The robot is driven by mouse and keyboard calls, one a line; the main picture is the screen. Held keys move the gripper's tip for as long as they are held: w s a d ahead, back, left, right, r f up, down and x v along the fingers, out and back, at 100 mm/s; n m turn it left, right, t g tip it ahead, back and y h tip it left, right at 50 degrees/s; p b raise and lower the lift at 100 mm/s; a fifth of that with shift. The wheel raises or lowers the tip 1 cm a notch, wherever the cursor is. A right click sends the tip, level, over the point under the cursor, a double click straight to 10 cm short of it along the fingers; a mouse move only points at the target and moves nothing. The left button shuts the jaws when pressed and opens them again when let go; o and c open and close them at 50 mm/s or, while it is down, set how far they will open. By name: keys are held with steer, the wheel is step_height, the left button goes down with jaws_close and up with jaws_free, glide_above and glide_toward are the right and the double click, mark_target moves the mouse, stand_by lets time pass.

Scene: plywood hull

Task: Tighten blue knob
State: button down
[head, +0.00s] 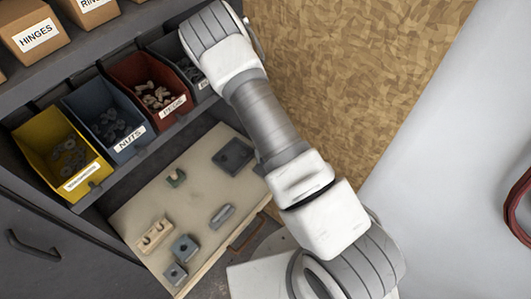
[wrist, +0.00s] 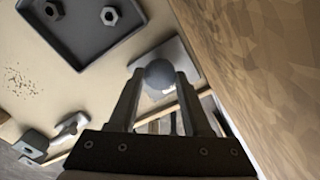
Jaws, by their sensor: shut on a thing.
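The knob (wrist: 159,73) is a round, dull blue-grey ball in the wrist view. It stands over a pale square plate (wrist: 178,52) on the board. My gripper (wrist: 160,80) has one finger on each side of the knob and is shut on it. The fingers hide the knob's sides and most of what lies beneath it. In the head view my arm covers this spot, so neither the knob nor the fingertips show there.
A dark tray (wrist: 84,50) holding hex nuts lies at upper left in the wrist view. A wood-grained upright panel (wrist: 265,70) rises close on the right. In the head view, the pull-out board (head: 140,208) carries several small parts below yellow (head: 42,133), blue and red bins.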

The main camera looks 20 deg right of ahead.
steer(key=shift+w+r+m, duration=0.2)
steer(key=shift+m, duration=0.4)
steer(key=shift+p, duration=0.3)
steer(key=c, duration=0.6)
jaws_free()
steer(key=shift+o, duration=1.3)
steer(key=shift+s+f, duration=0.1)
steer(key=shift+f, duration=0.05)
step_height(320, 180, up, 18)
steer(key=p, duration=0.1)
steer(key=shift+f, duration=0.25)
